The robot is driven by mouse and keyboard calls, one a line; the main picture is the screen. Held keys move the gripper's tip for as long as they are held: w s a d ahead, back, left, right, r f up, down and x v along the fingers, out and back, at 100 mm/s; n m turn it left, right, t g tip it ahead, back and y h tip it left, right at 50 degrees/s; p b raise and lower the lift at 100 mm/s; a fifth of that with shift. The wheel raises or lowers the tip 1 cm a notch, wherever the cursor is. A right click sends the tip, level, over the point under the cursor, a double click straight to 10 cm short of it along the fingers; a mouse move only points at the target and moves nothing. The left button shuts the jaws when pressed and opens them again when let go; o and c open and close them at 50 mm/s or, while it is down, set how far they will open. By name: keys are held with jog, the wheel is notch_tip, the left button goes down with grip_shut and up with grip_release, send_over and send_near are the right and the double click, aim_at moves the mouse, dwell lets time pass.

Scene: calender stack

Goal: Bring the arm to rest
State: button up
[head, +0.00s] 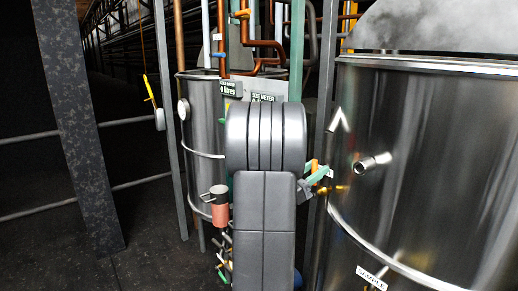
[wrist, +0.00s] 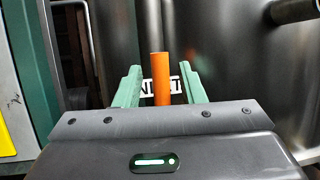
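My gripper (wrist: 161,88) shows in the wrist view with its two green fingers spread apart. An upright orange cylinder (wrist: 161,78) appears between them, with a visible gap on each side, so the fingers are not shut on it. Whether it stands between the fingers or beyond them I cannot tell. In the head view my gripper (head: 318,178) is small, to the right of my grey arm and close to the large steel tank (head: 430,165). An orange bit shows beside its fingers there. My arm hides part of the middle of the head view.
A smaller steel tank (head: 204,130) stands behind my arm, with copper pipes (head: 221,50) above. A red-and-grey cylinder (head: 220,207) is at its lower front. A short pipe stub (head: 372,163) juts from the large tank. A grey post (head: 80,125) stands left; dark floor (head: 150,255) lies open there.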

dwell(0.4)
jog(key=b+v, duration=0.3)
jog(key=v, duration=1)
jog(key=p+x, duration=0.3)
jog(key=x, duration=1)
jog(key=shift+d+r, duration=0.1)
jog(key=shift+r, duration=0.05)
jog(key=shift+s+d+f+m, duration=0.15)
jog(key=shift+f+m, duration=0.05)
jog(key=shift+m, duration=0.3)
jog(key=shift+s+d+m+g, duration=0.1)
jog(key=shift+s+m+g, duration=0.15)
jog(key=shift+m+g, duration=0.35)
jog(key=shift+r, duration=0.1)
